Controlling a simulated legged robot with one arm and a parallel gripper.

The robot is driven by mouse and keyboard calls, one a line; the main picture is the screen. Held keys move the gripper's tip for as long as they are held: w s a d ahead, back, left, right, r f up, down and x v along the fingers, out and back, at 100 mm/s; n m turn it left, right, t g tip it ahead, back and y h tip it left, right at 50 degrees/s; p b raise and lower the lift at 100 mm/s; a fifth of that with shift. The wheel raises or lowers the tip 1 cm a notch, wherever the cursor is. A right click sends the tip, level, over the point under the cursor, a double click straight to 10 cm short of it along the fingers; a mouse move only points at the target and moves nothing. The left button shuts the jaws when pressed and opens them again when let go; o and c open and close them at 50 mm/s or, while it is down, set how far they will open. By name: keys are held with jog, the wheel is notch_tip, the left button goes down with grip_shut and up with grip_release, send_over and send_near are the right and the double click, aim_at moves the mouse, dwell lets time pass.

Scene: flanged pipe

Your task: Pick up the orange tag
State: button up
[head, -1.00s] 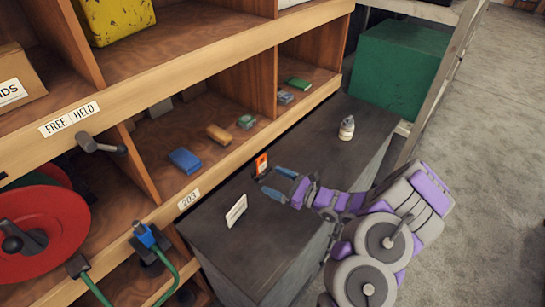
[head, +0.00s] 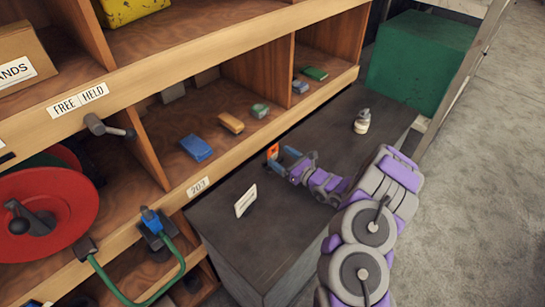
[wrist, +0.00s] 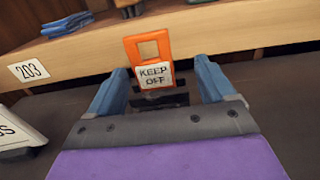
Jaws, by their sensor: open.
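The orange tag (head: 272,152) stands upright on the dark box top, close to the shelf's front edge. In the wrist view the tag (wrist: 148,48) has a square hole in its upper part and a white "KEEP OFF" label. My gripper (head: 280,158) is at the tag. In the wrist view my gripper (wrist: 165,85) is open, with one blue finger on each side of the tag's lower part. The fingers look apart from the tag. The tag's lower end is partly hidden by a dark part between the fingers.
A white card (head: 245,201) stands left of my arm on the dark box (head: 240,240). A small white bottle (head: 362,121) stands at the right. A green box (head: 420,60) is at the back right.

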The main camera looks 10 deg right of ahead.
aim_at(274, 154)
jog(key=shift+w+a, duration=0.15)
jog(key=shift+w, duration=0.15)
jog(key=w+a, duration=0.1)
jog(key=a, duration=0.1)
jog(key=w+a+b, duration=0.1)
jog(key=w+a, duration=0.1)
jog(key=shift+w+a+r, duration=0.1)
jog(key=shift+w+a, duration=0.05)
jog(key=shift+w, duration=0.15)
jog(key=shift+d, duration=0.45)
jog(key=c, duration=0.5)
jog(key=shift+a, duration=0.3)
jog(key=c, duration=0.5)
jog(key=shift+c, duration=0.2)
